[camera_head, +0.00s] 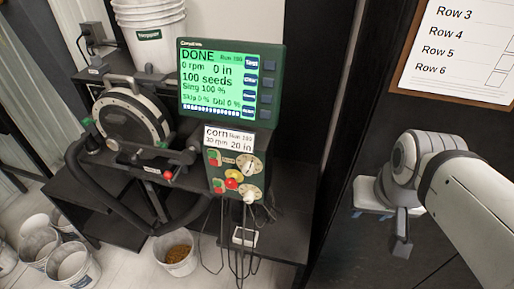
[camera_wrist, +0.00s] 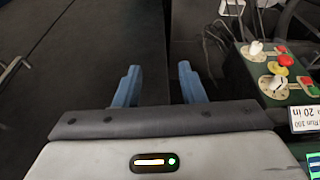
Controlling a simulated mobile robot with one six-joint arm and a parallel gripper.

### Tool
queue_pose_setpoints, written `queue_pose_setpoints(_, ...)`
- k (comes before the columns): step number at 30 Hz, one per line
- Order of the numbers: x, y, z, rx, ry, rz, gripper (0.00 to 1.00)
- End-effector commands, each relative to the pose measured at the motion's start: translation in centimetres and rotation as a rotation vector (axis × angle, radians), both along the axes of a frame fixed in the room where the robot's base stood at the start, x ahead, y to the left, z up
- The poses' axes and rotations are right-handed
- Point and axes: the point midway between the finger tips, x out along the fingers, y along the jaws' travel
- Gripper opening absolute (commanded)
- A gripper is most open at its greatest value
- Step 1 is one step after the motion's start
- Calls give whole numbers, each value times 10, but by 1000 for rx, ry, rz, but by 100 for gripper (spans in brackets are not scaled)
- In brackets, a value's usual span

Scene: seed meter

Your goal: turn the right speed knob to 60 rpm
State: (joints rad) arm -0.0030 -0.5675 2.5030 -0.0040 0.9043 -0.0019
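The control box (camera_head: 213,182) under the green monitor carries two pale knobs along its right side, an upper knob (camera_head: 247,166) and a lower knob (camera_head: 250,194). Their scale marks are too small to read, and I cannot tell which one is the right speed knob. In the wrist view, the knobs (camera_wrist: 256,47) and (camera_wrist: 274,83) show at the right edge, upside down. My gripper (camera_head: 401,243) is well to the right of the box in the head view. Its two blue fingers (camera_wrist: 160,86) are apart with nothing between them.
The monitor (camera_head: 231,83) reads DONE, 0 rpm, 100 seeds. A card (camera_head: 229,138) reads corn, seemingly 30 rpm, 20 in. Red, yellow and green buttons sit beside the knobs. The seed meter (camera_head: 131,118) stands left; a bucket (camera_head: 175,256) stands below. A checklist board (camera_head: 462,45) hangs right.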

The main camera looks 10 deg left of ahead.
Motion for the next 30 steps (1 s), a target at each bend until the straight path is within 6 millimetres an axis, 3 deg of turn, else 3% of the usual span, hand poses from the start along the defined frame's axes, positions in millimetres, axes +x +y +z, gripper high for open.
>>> queue_pose_setpoints(4, 0, 1, -8, -29, 15, 45, 49)
queue_pose_setpoints(8, -1, 9, -36, -160, 73, 240, 50)
queue_pose_setpoints(13, 9, 13, -81, -490, 185, 677, 50)
queue_pose_setpoints(19, 41, 36, -111, -970, 273, 1196, 50)
queue_pose_setpoints(23, 66, 76, -120, -1322, 288, 1482, 50)
queue_pose_setpoints(27, 81, 140, -123, -1732, 259, 1710, 50)
queue_pose_setpoints(30, 80, 189, -123, -2007, 216, 1800, 50)
